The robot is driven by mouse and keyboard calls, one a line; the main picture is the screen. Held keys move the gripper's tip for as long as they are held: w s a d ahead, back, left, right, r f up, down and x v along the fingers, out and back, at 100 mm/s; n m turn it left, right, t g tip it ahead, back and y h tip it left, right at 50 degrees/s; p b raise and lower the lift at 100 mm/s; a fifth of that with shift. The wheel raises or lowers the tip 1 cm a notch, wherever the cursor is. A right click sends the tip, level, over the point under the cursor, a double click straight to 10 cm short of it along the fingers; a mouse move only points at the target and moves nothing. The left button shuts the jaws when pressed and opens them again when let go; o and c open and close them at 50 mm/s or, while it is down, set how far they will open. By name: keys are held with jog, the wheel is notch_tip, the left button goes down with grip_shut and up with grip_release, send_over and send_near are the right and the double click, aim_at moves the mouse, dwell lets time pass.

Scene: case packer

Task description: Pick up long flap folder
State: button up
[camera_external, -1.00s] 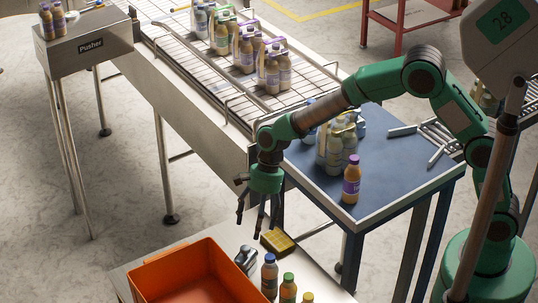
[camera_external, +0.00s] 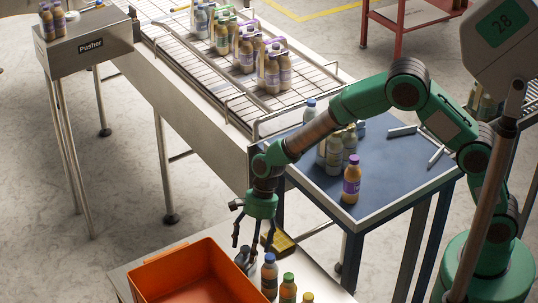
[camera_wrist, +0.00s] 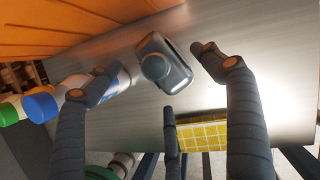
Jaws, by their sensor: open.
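A small grey metallic part with rounded ends, which looks like the folder, lies on the steel table. In the outside view the grey part (camera_external: 242,258) is partly hidden by my fingers. In the wrist view the grey part (camera_wrist: 165,63) shows whole, between my spread fingers. My gripper (camera_external: 252,245) has three dark fingers, open and empty, pointing down above the part. In the wrist view my gripper (camera_wrist: 152,78) has a finger on each side of the part and one below it in the picture. I see no finger closed on it.
An orange bin (camera_external: 152,262) stands left of the part. Several bottles (camera_external: 269,272) stand close in front. A yellow gridded block (camera_external: 284,243) lies just right of my fingers. The blue table (camera_external: 388,172) with bottles is behind right.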

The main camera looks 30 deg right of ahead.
jog(key=shift+b+x, duration=0.35)
jog(key=shift+x, duration=2.3)
jog(key=shift+c, duration=0.2)
jog(key=c, duration=1.6)
jog(key=shift+r, duration=0.2)
notch_tip(320, 180, up, 10)
jog(key=shift+f+p, duration=0.1)
jog(key=shift+p, duration=0.5)
